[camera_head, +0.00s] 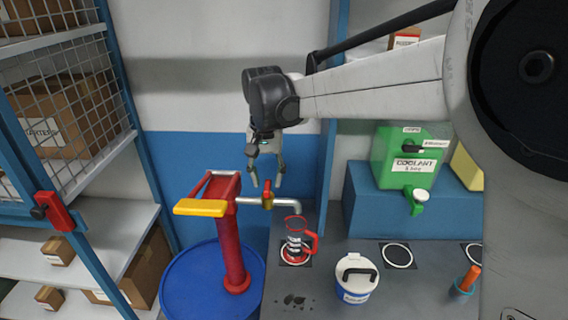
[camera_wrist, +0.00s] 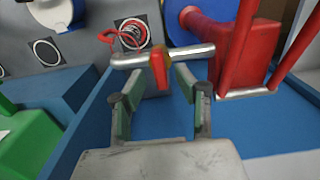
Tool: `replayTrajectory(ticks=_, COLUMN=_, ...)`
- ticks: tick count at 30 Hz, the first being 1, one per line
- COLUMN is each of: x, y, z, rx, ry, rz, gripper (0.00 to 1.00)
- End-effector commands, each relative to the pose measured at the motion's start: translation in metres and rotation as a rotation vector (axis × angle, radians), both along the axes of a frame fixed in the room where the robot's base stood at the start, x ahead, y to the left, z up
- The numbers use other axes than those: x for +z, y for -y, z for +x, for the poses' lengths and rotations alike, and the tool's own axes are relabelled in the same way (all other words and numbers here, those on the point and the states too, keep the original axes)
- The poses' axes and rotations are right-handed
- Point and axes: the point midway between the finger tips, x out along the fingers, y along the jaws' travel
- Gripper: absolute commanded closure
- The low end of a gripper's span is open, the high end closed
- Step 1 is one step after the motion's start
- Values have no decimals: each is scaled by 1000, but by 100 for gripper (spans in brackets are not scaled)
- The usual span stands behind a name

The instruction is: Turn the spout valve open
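The spout valve is a small red handle (camera_head: 267,188) on a brassy body, mounted on the grey spout pipe (camera_head: 288,203) of a red hand pump (camera_head: 230,240). The pump has a yellow-ended lever (camera_head: 200,207). My gripper (camera_head: 266,183) is open and points down just above the handle. In the wrist view the red handle (camera_wrist: 158,70) shows between the spread fingers (camera_wrist: 160,82), with gaps on both sides. I cannot tell whether the fingertips reach down beside it. A clear jug (camera_head: 294,246) with a red rim and handle stands below the spout's end.
The pump stands on a blue drum (camera_head: 205,285). A green coolant container (camera_head: 405,155) sits on a blue block behind. A shelf rack with boxes (camera_head: 75,130) is at left.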

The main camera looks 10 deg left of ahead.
Motion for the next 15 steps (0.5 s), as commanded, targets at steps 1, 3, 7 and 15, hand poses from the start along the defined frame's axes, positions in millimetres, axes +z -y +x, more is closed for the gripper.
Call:
replayTrajectory(ticks=1, x=-6, y=0, z=0, rx=0, ry=0, rz=0, gripper=68)
replayTrajectory(ticks=3, x=-12, y=0, z=0, rx=0, ry=0, rz=0, gripper=68)
replayTrajectory(ticks=7, x=-19, y=0, z=0, rx=0, ry=0, rz=0, gripper=68)
replayTrajectory(ticks=15, x=-20, y=0, z=0, rx=0, ry=0, rz=0, gripper=68)
